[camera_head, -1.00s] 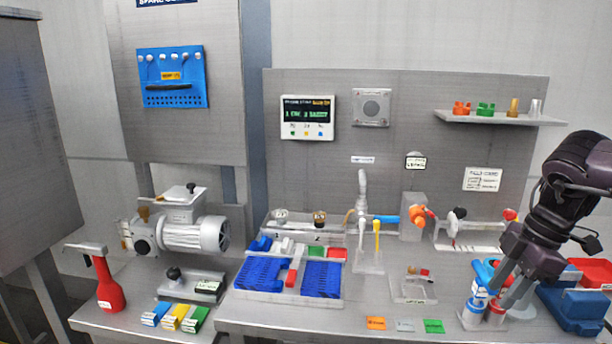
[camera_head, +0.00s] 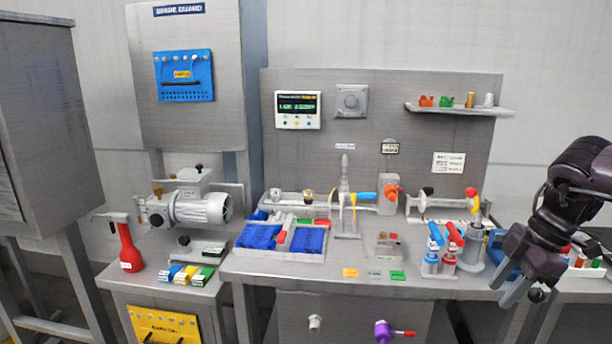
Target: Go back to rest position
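My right gripper (camera_head: 508,285) hangs at the right, just past the front edge of the bench, with its fingers pointing down and left. The two fingers look apart with nothing between them. A blue-topped spray bottle (camera_head: 432,255) and a red-topped spray bottle (camera_head: 450,254) stand upright side by side on the bench, left of the gripper and clear of it. My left arm and gripper are not in view.
The steel bench (camera_head: 320,273) carries a tray of blue parts (camera_head: 282,256), coloured tags and valves. A red bottle (camera_head: 127,250) and a motor pump (camera_head: 200,208) stand at the left. Blue and red bins sit behind my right arm. Space in front of the bench's right part looks free.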

